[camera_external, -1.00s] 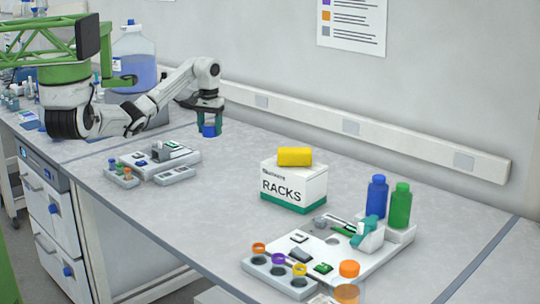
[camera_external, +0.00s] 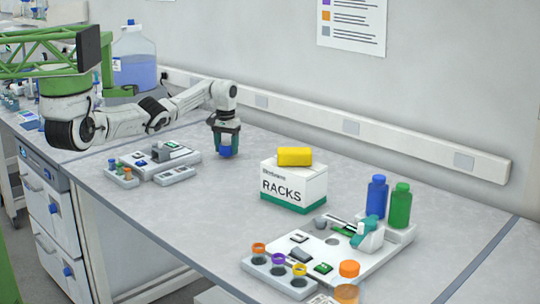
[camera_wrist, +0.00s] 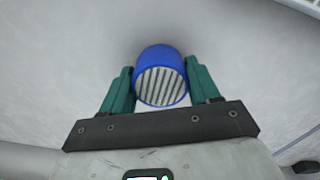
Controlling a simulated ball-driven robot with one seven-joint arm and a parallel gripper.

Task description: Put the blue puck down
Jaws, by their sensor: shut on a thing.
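The blue puck (camera_external: 225,151) is between the green fingers of my gripper (camera_external: 223,150), over the grey bench left of the racks box. In the wrist view the puck (camera_wrist: 161,77) shows a blue rim and a striped grey face. The green fingers of my gripper (camera_wrist: 160,88) press on both its sides. The puck is low and close to the bench top; I cannot tell whether it touches the surface.
A white-and-green racks box (camera_external: 294,188) with a yellow block (camera_external: 295,157) on top stands to the right. A grey tray with small parts (camera_external: 160,160) lies to the left. The bench (camera_external: 215,210) in front is clear. A wall rail (camera_external: 400,145) runs behind.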

